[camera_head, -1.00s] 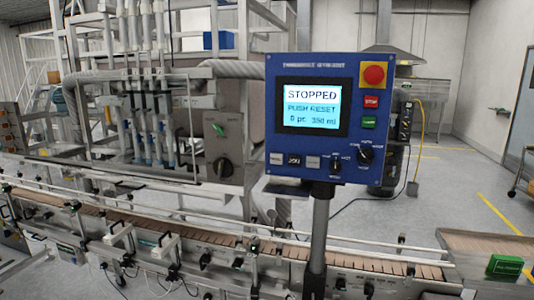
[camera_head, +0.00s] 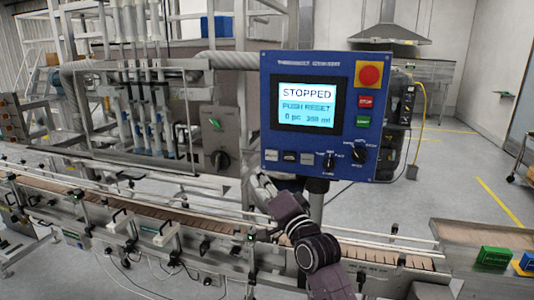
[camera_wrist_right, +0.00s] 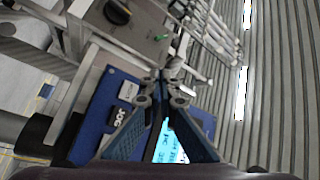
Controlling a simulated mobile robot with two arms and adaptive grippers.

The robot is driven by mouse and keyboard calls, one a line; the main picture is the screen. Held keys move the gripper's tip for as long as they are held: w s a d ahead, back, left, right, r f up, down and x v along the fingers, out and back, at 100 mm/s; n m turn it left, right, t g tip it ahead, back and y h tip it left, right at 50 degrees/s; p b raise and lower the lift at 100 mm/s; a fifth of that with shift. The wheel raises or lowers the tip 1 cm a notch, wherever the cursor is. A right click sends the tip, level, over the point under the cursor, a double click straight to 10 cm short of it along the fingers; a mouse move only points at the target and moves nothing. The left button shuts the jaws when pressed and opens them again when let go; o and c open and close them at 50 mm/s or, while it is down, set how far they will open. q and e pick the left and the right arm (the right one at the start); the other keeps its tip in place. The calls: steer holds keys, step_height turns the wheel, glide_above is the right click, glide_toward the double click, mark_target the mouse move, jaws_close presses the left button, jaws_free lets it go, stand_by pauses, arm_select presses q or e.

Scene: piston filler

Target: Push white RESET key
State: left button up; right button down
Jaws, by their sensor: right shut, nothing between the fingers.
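The blue control panel (camera_head: 350,62) has a lit screen (camera_head: 307,106) reading STOPPED, PUSH RESET. Below the screen is a row of small keys. A whitish key (camera_head: 271,156) is at the left, the dark JOG key (camera_head: 289,157) is in the middle, and another pale key (camera_head: 307,158) is at the right. Their labels are too small to read in the head view. The wrist view shows JOG (camera_wrist_right: 117,117) and the whitish key (camera_wrist_right: 128,91) beside it. My right gripper (camera_head: 262,183) is shut and empty, just below the panel's lower left corner. My left gripper is out of view.
The panel also carries a red round button (camera_head: 371,75), red and green keys, and two black knobs (camera_head: 359,155). It stands on a post in front of the conveyor (camera_head: 190,225). A grey box with a switch (camera_head: 221,140) is behind it to the left.

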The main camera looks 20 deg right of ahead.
mark_target(271, 156)
steer(key=shift+w, duration=0.1)
stand_by(0.3)
steer(key=w+d+b, duration=0.1)
steer(key=w, duration=0.1)
steer(key=w+d+b, duration=0.1)
steer(key=w+b, duration=0.1)
steer(key=w+d+b, duration=0.2)
steer(key=shift+f, duration=0.1)
steer(key=shift+w+d+b, duration=0.45)
steer(key=shift+w+b, duration=0.05)
steer(key=shift+w, duration=0.1)
stand_by(1.0)
steer(key=shift+w+d, duration=0.25)
steer(key=shift+w, duration=0.05)
